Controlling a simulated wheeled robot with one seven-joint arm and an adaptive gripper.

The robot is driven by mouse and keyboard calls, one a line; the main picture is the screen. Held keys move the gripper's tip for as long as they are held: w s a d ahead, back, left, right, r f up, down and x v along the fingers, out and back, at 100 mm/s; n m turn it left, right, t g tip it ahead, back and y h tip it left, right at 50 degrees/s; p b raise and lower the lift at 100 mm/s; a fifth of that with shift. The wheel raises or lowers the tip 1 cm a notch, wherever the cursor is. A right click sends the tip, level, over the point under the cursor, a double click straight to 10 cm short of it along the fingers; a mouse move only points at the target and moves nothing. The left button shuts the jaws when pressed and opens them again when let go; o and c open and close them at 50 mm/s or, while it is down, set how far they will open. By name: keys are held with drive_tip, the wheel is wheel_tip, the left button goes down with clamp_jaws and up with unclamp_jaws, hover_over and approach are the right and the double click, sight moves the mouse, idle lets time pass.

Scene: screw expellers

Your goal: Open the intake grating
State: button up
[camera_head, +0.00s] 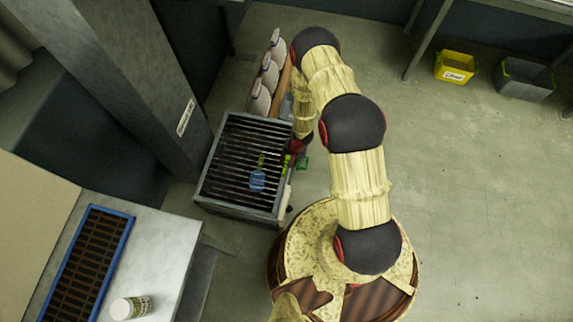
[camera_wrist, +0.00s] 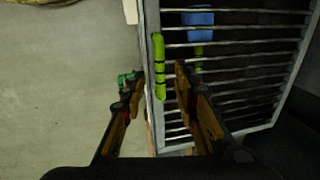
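The intake grating (camera_head: 228,160) is a dark barred grid in a grey metal frame, and it lies flat over the intake box in the head view. In the wrist view, the grating (camera_wrist: 262,72) fills the right side. A bright green handle (camera_wrist: 158,65) with dark bands stands near its frame edge. My gripper (camera_wrist: 160,72) is open, with its fingers apart on either side of the frame edge and the handle's lower part. I cannot tell whether either finger touches it. In the head view, my gripper (camera_head: 295,150) is at the grating's right edge, partly hidden by my arm.
Several pale rounded parts (camera_head: 270,72) stand behind the box. A table with a blue-rimmed tray (camera_head: 128,218) and a jar (camera_head: 130,307) is at lower left.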

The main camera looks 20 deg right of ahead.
drive_tip(key=shift+w+a+f+b, duration=0.15)
drive_tip(key=shift+f+b, duration=0.2)
drive_tip(key=shift+f, duration=0.6)
drive_tip(key=shift+w+a+f+b, duration=0.15)
drive_tip(key=shift+f+b, duration=0.15)
drive_tip(key=shift+f, duration=0.65)
drive_tip(key=shift+c, duration=0.3)
clamp_jaws()
